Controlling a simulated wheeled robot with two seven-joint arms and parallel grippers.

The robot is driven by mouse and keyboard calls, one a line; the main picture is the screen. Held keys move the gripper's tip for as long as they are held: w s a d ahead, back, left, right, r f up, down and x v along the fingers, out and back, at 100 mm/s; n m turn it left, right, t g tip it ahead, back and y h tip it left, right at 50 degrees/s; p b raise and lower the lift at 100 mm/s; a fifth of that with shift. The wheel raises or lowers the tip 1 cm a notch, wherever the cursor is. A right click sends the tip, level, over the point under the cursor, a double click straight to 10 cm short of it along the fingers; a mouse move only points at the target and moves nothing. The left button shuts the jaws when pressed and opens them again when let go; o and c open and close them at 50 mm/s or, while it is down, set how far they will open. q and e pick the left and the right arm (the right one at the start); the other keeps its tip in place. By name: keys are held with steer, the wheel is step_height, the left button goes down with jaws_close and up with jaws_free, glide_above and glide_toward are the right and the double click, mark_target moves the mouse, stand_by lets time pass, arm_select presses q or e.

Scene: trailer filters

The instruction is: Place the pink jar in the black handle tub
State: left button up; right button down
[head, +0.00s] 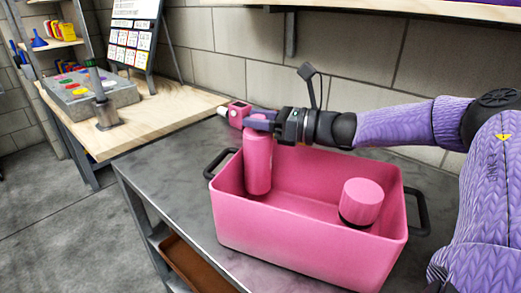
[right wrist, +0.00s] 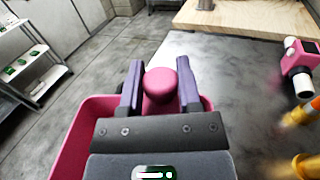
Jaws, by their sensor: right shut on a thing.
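The tub (head: 310,247) is pink with black handles and stands on a dark grey table; its wall also shows in the right wrist view (right wrist: 72,140). My right gripper (head: 259,119) is shut on a tall pink jar (head: 258,165), near its top. The jar is upright, its lower part inside the left end of the tub. I cannot tell whether its base touches the tub floor. In the right wrist view the rounded pink top of the jar (right wrist: 161,84) sits between both fingers. My left gripper is not in view.
A shorter pink-topped container with a dark lower part (head: 361,202) stands in the tub's right end. A pink device (head: 238,113) lies behind the tub. A wooden bench (head: 150,118) with a grey block (head: 95,95) is at left. A shelf overhangs the back wall.

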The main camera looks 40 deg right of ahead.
mark_target(272, 137)
step_height(272, 137, down, 4)
steer(key=shift+f+b, duration=0.1)
steer(key=shift+b, duration=0.75)
steer(key=shift+f, duration=0.4)
steer(key=shift+r, duration=0.2)
steer(key=shift+f, duration=0.1)
steer(key=shift+c, duration=1.4)
jaws_free()
steer(key=s+p, duration=0.1)
steer(key=s+d+r+p, duration=0.1)
steer(key=p, duration=0.1)
steer(key=shift+r, duration=0.15)
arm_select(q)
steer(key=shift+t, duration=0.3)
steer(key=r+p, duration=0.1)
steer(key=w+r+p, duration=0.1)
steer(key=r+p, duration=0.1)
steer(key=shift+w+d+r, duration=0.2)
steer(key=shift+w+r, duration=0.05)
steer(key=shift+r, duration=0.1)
arm_select(e)
steer(key=v, duration=0.2)
steer(key=f+v, duration=0.1)
steer(key=v, duration=0.2)
steer(key=shift+s+d, duration=0.1)
steer(key=shift+s, duration=0.05)
